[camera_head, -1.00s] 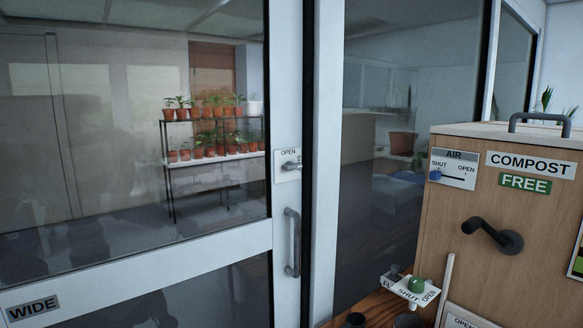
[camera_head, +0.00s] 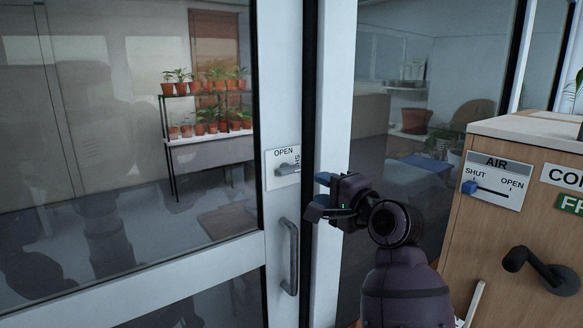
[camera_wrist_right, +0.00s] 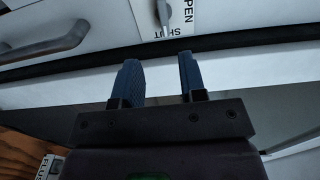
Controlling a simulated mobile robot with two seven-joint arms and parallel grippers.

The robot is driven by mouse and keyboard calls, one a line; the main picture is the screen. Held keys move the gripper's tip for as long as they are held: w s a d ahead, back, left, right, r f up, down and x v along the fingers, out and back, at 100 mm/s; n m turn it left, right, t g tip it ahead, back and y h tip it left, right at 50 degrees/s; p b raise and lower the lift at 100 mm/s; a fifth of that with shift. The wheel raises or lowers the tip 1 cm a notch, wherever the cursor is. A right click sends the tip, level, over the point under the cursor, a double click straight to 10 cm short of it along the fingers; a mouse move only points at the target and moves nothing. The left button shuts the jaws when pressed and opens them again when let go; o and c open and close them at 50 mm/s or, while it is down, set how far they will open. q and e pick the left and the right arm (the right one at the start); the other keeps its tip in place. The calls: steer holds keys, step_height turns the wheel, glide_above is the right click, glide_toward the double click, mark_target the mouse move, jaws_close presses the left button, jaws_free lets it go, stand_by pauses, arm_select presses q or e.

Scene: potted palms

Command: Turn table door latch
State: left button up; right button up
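The door latch (camera_head: 287,169) is a small grey lever on a white plate on the glass door's frame. The plate reads OPEN along the top and SHUT down its right side. The lever lies roughly level in the head view. My right gripper (camera_head: 318,195) is open and empty, in front of the white post just right of the latch and a little lower, apart from it. In the right wrist view, the two blue fingers (camera_wrist_right: 158,62) are spread and point toward the plate, with the latch (camera_wrist_right: 163,12) partly cut off at the top edge. My left gripper is not in view.
A vertical grey door handle (camera_head: 290,257) is below the latch and also shows in the right wrist view (camera_wrist_right: 45,45). A wooden compost cabinet (camera_head: 480,230) with an AIR slider (camera_head: 469,187) and a dark crank (camera_head: 540,270) stands at right. Potted plants (camera_head: 205,128) stand behind the glass.

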mark_target(292, 172)
steer(key=x, duration=1.1)
steer(key=shift+s+r, duration=0.1)
steer(key=shift+r, duration=0.15)
steer(key=shift+c, duration=0.4)
jaws_close()
